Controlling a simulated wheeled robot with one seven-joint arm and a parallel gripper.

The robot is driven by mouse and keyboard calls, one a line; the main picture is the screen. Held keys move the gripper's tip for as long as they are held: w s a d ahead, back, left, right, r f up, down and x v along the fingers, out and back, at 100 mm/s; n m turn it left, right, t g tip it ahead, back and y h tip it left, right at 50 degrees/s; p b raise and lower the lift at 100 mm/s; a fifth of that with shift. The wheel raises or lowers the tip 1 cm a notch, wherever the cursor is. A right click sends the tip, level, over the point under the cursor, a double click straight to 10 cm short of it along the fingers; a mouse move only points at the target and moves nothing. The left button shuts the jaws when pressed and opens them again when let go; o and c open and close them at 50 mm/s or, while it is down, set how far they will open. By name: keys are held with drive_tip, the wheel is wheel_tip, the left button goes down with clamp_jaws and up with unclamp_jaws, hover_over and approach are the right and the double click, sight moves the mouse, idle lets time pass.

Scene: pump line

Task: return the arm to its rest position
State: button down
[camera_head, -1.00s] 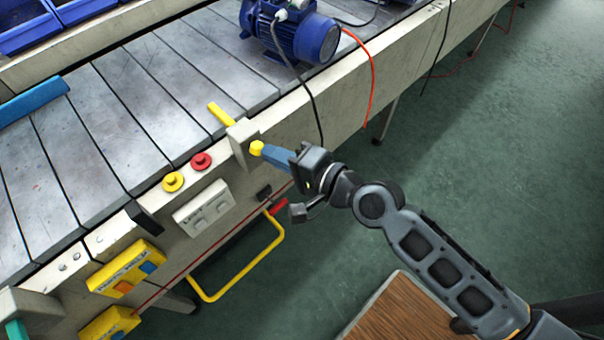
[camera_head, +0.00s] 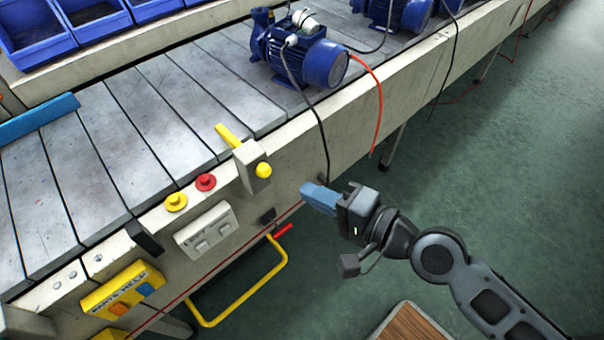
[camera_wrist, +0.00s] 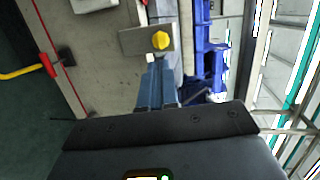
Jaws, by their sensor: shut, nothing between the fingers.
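My gripper (camera_head: 306,190) is in front of the side of the conveyor (camera_head: 300,153), to the lower right of a grey box with a yellow knob (camera_head: 263,170). Its blue fingers are shut together with nothing between them. A gap shows between the fingertips and the knob in the head view. In the wrist view the blue fingers (camera_wrist: 157,75) point towards the yellow knob (camera_wrist: 161,40) on its grey box. The arm reaches in from the lower right, over the green floor.
A blue pump motor (camera_head: 305,58) with a red cable stands on the conveyor. Red (camera_head: 206,182) and yellow (camera_head: 176,201) buttons, a white switch plate (camera_head: 207,231) and a yellow bar (camera_head: 245,290) line the side. A brown board (camera_head: 408,325) is below the arm.

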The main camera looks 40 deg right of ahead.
drive_tip(key=s+a+r+n+h, duration=0.1)
drive_tip(key=s+r+n, duration=0.2)
drive_tip(key=s+n, duration=0.5)
drive_tip(key=s+a+r+n+h, duration=0.1)
drive_tip(key=s+r+n+h, duration=0.1)
drive_tip(key=s+n, duration=0.5)
drive_tip(key=s+r, duration=0.1)
drive_tip(key=s, duration=0.5)
drive_tip(key=shift+s+r+n+g, duration=0.25)
drive_tip(key=shift+s+n+g, duration=0.15)
